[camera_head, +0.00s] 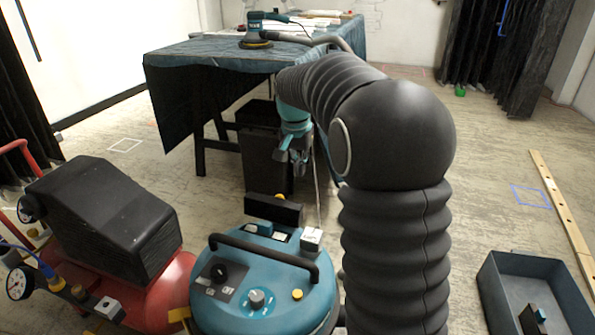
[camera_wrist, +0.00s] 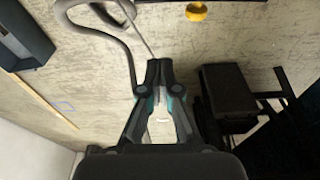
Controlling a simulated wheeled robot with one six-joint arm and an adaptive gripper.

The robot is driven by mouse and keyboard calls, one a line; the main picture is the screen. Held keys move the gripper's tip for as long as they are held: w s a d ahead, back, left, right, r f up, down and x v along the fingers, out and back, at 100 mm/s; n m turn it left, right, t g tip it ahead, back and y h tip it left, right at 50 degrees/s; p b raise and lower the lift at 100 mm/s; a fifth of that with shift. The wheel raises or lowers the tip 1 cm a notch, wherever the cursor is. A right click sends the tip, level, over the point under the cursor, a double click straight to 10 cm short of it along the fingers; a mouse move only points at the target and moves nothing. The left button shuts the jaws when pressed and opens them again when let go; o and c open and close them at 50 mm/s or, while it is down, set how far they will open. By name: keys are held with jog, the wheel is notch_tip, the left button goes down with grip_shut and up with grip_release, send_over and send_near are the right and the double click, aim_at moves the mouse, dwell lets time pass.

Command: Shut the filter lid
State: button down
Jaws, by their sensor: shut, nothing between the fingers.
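A blue dust extractor (camera_head: 262,285) with a black handle and knobs stands on the floor at the bottom centre of the head view. A black flap (camera_head: 274,209) stands raised at its far edge, behind a small recess; it looks like the filter lid, tilted open. My gripper (camera_head: 291,158) is beyond and above the flap, apart from it, pointing downward. In the wrist view my gripper (camera_wrist: 161,68) has its fingertips together with nothing between them. I cannot make out the lid in the wrist view.
A red compressor (camera_head: 160,285) with a black cover stands left of the extractor. A cloth-covered table (camera_head: 200,53) carries a sander (camera_head: 256,30); a dark bin (camera_head: 266,160) stands below. A thin cord and a hose (camera_wrist: 125,45) pass near my gripper. A blue-grey tray (camera_head: 497,290) lies right.

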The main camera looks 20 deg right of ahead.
notch_tip(320, 180, down, 8)
jog(key=w, duration=0.1)
jog(key=shift+s+a+r+b, duration=0.2)
jog(key=shift+s+a, duration=0.05)
jog(key=shift+s, duration=0.3)
jog(key=shift+s+a+r+b, duration=0.15)
jog(key=shift+s+a, duration=0.15)
jog(key=shift+s, duration=0.2)
jog(key=shift+s+a+r+b, duration=0.2)
jog(key=shift+s+a, duration=0.05)
jog(key=shift+s, duration=0.3)
jog(key=shift+a+r, duration=0.1)
jog(key=shift+a, duration=0.05)
